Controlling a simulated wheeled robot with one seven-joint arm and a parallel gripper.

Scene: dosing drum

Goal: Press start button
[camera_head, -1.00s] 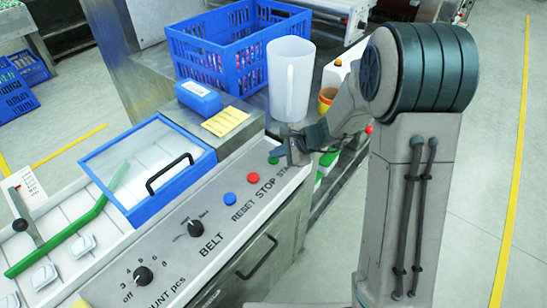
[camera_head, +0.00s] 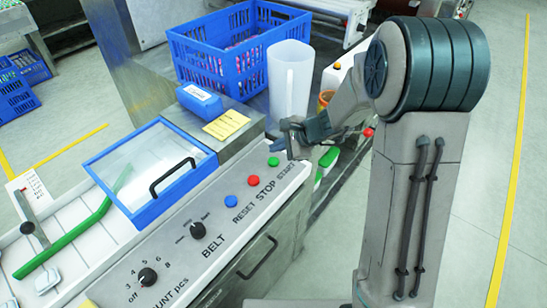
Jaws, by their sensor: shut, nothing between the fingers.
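The green start button (camera_head: 273,161) sits at the far right end of the control panel (camera_head: 215,222), by the START label. It is fully visible. My gripper (camera_head: 292,152) is shut and empty, just to the right of the green button and apart from it in the picture. Its height above the panel is hard to tell. The red stop button (camera_head: 253,180) and blue reset button (camera_head: 230,201) lie in the same row to the left.
A white jug (camera_head: 291,80) stands behind my gripper. A blue crate (camera_head: 238,42), a blue block (camera_head: 199,101) and a yellow note (camera_head: 226,125) are on the metal surface. A blue-framed lid (camera_head: 150,170) with a black handle lies left. Black knobs (camera_head: 197,230) are on the panel.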

